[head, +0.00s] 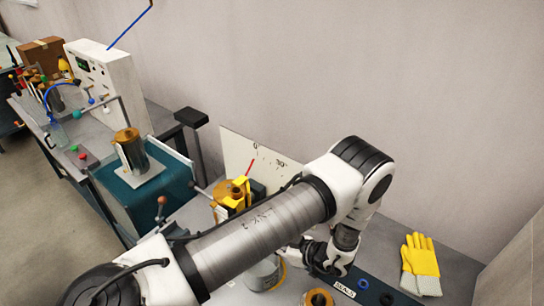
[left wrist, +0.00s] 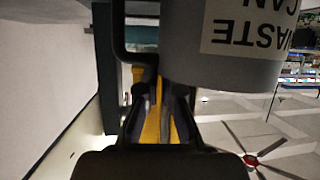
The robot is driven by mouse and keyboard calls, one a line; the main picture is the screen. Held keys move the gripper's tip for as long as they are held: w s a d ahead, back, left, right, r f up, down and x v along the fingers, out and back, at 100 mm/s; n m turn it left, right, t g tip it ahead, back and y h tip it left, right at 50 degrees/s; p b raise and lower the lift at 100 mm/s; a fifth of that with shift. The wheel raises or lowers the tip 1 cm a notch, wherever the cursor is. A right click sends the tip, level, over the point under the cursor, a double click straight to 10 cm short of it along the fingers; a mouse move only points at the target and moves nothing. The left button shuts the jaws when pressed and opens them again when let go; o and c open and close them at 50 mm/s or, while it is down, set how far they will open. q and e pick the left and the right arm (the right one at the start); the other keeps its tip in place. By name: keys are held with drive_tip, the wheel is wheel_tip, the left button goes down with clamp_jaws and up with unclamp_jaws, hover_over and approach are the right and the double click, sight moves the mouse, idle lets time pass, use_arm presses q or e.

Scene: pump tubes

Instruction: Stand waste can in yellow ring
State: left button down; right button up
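The grey waste can (head: 262,274) stands low in the middle of the head view, partly hidden by my left arm. A yellow arc (head: 282,274), likely the yellow ring, shows at its right side; I cannot tell whether the can is inside it or resting on the surface. My left gripper (head: 309,252) is just right of the can. In the left wrist view the labelled can (left wrist: 235,50) fills the top, upside down, with its dark handle (left wrist: 120,40) at the fingertips. The fingers (left wrist: 152,82) look closed on the handle. My right gripper is out of view.
Yellow gloves (head: 421,262) lie at the right. Blue and dark rings (head: 362,284) lie on a dark strip, with a brass part (head: 318,298) in front. A brass-topped pump (head: 230,193) stands behind my arm, and a teal stand (head: 146,190) is at the left.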

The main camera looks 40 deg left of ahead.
use_arm(q)
drive_tip(key=shift+s+f, duration=0.1)
drive_tip(key=c, duration=1.3)
unclamp_jaws()
drive_tip(key=shift+d+r, duration=0.1)
drive_tip(key=shift+r, duration=0.15)
drive_tip(key=p+v, duration=0.4)
drive_tip(key=v, duration=0.7)
drive_tip(key=shift+d+r, duration=0.1)
drive_tip(key=shift+d, duration=0.2)
